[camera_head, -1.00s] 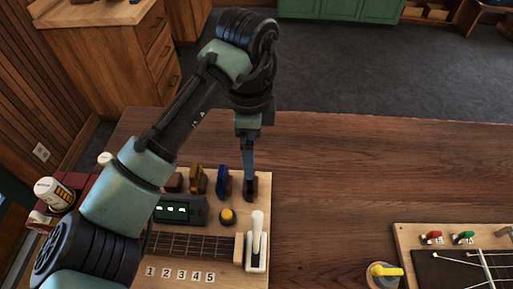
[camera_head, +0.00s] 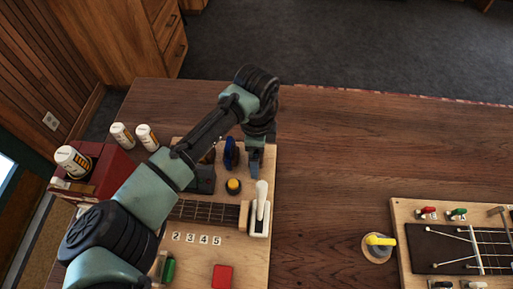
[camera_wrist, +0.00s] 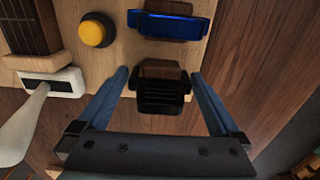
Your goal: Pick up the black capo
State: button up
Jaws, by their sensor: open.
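The black capo (camera_wrist: 162,90) shows in the wrist view at the edge of the light wooden board, beside the blue capo (camera_wrist: 168,25). My gripper (camera_wrist: 160,74) is open, with one blue-grey finger on each side of the black capo. I cannot tell whether either finger touches it. In the head view my gripper (camera_head: 256,166) is over the board's right edge, just right of the blue capo (camera_head: 231,153), and largely hides the black capo there.
The board carries a yellow knob (camera_head: 233,186), a white lever (camera_head: 261,205) and a fretboard (camera_head: 208,212). Another board (camera_head: 408,262) with red and green switches lies at the right, by a yellow-handled knob (camera_head: 381,241). The table (camera_head: 340,160) between the boards is clear.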

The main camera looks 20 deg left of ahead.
jog(key=c, duration=1.1)
jog(key=shift+r, duration=0.15)
